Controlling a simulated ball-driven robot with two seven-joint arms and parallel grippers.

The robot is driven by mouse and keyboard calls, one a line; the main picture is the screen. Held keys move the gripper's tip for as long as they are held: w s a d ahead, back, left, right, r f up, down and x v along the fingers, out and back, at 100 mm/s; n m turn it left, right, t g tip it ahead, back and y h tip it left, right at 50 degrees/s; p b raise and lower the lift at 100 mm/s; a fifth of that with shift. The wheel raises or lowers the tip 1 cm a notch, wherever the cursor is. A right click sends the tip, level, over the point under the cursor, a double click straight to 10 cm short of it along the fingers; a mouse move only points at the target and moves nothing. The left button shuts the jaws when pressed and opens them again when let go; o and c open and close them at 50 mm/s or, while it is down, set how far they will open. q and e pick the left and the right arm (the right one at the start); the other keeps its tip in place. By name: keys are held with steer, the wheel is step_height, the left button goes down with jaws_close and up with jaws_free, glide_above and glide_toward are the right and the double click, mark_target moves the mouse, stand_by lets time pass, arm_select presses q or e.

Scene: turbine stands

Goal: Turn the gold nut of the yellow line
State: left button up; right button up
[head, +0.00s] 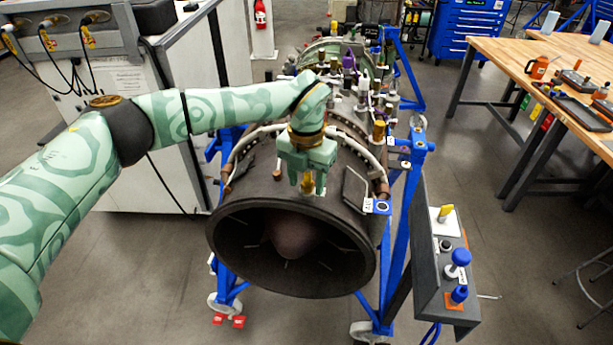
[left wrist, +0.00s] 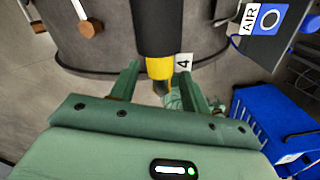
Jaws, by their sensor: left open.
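My left gripper (head: 306,180) is above the front of the turbine's dark casing, pointing down, with its fingers apart. A gold nut (head: 307,186) shows between its fingertips in the head view. In the left wrist view a black cylinder with a yellow band (left wrist: 159,67) stands between the open fingers of the left gripper (left wrist: 160,80), with a gap visible on both sides. A tag marked 4 (left wrist: 184,62) is beside the band. The lower end of the fitting is partly hidden by the gripper body. My right gripper is not in view.
The turbine casing (head: 228,222) sits on a blue wheeled stand (head: 395,250). A grey panel (head: 428,265) with a yellow handle and blue knobs is at its right. A wooden bench (head: 500,58) stands further right.

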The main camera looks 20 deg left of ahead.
arm_select(q)
steer(key=c, duration=1)
steer(key=shift+n, duration=0.3)
steer(key=n+b, duration=0.2)
steer(key=n, duration=0.3)
steer(key=shift+d+b, duration=0.2)
steer(key=shift+b, duration=0.2)
steer(key=shift+w+n+b, duration=0.1)
steer(key=shift+n+b, duration=0.75)
steer(key=shift+n, duration=1.35)
steer(key=shift+r, duration=0.1)
steer(key=o, duration=1)
